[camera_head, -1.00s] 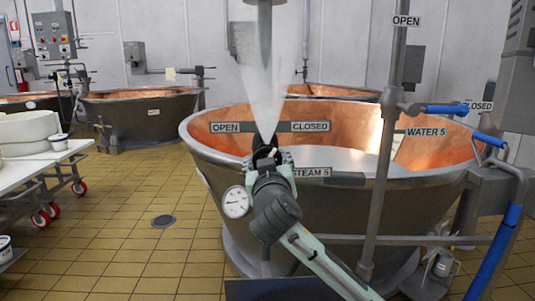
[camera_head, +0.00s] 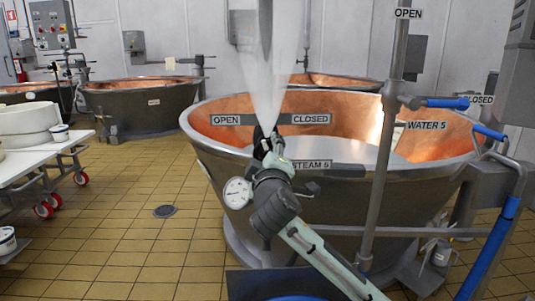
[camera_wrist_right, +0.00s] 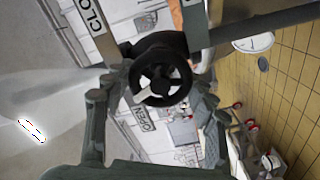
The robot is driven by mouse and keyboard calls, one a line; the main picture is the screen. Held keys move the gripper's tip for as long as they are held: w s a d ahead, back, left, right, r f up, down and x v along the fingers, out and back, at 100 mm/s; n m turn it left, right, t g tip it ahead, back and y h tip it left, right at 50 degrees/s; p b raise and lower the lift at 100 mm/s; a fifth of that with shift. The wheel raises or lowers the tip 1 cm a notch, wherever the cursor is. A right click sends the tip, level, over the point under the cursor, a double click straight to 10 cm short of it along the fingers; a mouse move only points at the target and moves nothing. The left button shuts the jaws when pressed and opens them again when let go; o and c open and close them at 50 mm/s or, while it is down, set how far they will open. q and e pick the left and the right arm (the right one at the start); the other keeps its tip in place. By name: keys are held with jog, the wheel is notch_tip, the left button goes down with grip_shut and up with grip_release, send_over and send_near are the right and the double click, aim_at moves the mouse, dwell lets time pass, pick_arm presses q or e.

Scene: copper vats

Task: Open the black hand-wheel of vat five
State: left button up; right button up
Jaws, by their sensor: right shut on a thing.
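The black hand-wheel (camera_wrist_right: 160,80) shows in the right wrist view, with a dark rim, spokes and a dark body behind it. My right gripper (camera_wrist_right: 163,92) is shut on it, with one finger on each side of the rim. In the head view my right gripper (camera_head: 267,150) is at the front rim of vat five (camera_head: 330,190), under the OPEN (camera_head: 226,120) and CLOSED (camera_head: 311,119) labels. There the gripper mostly hides the wheel. My left gripper is not in view.
A white plume (camera_head: 270,80) rises above the wheel. A STEAM 5 label (camera_head: 311,165) and a round gauge (camera_head: 237,193) are close to my right arm. A vertical pipe (camera_head: 383,150) and blue-handled pipework stand to the right. A white cart (camera_head: 40,160) is at left; tiled floor lies between.

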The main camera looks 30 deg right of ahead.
jog(key=shift+n, duration=0.7)
jog(key=o, duration=1.2)
jog(key=shift+c, duration=0.2)
jog(key=v, duration=0.7)
jog(key=shift+s+a, duration=0.15)
jog(key=shift+s, duration=0.05)
